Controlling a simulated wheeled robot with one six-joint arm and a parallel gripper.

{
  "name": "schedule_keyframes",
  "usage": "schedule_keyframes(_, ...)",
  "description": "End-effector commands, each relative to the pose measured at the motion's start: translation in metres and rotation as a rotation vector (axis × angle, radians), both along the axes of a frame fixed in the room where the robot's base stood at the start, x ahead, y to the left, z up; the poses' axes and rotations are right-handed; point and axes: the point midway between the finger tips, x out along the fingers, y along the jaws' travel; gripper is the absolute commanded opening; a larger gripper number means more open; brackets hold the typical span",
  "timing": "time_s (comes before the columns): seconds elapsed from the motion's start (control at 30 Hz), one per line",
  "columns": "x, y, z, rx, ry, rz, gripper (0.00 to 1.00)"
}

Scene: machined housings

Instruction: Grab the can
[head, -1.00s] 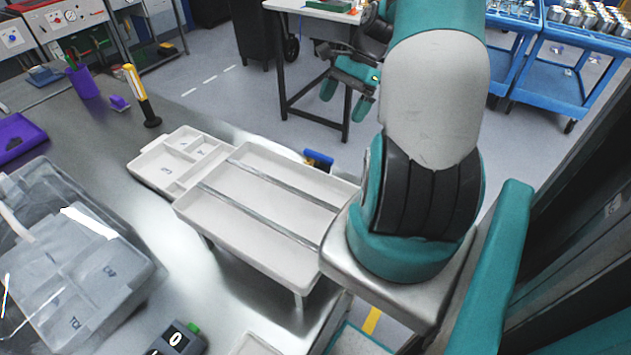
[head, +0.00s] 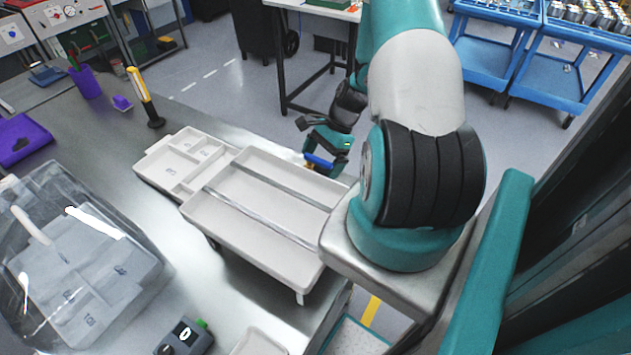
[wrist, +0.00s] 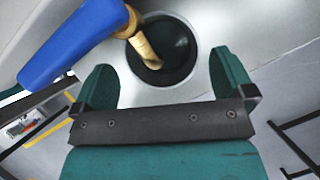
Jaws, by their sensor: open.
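In the wrist view, a round dark opening with a grey rim, which looks like the can (wrist: 181,62), lies just beyond and between my fingertips. A blue-handled tool (wrist: 75,42) with a tan shaft leans into it from the upper left. My gripper (wrist: 165,85) is open, one teal finger on each side, with nothing clearly held. In the head view, my gripper (head: 328,152) is behind the white tray, close to the blue handle (head: 318,161). The can's body is hidden there by the tray and gripper.
The white divided tray (head: 240,240) stands at the table's right edge, in front of my gripper. A clear-lidded grey case (head: 80,270) is at left. A yellow-and-black upright tool (head: 143,92) stands behind the tray. Bare metal table (head: 165,235) lies between case and tray.

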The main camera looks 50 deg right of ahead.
Motion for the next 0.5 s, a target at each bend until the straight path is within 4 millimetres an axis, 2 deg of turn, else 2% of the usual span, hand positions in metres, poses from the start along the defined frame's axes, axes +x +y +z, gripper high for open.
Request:
schedule_keyframes(0.23, 0.005, 0.012, -0.024, 0.000, 0.000, 0.001, 1.00)
schedule_keyframes(0.5, 0.005, 0.013, -0.028, -0.001, -0.001, 0.000, 1.00)
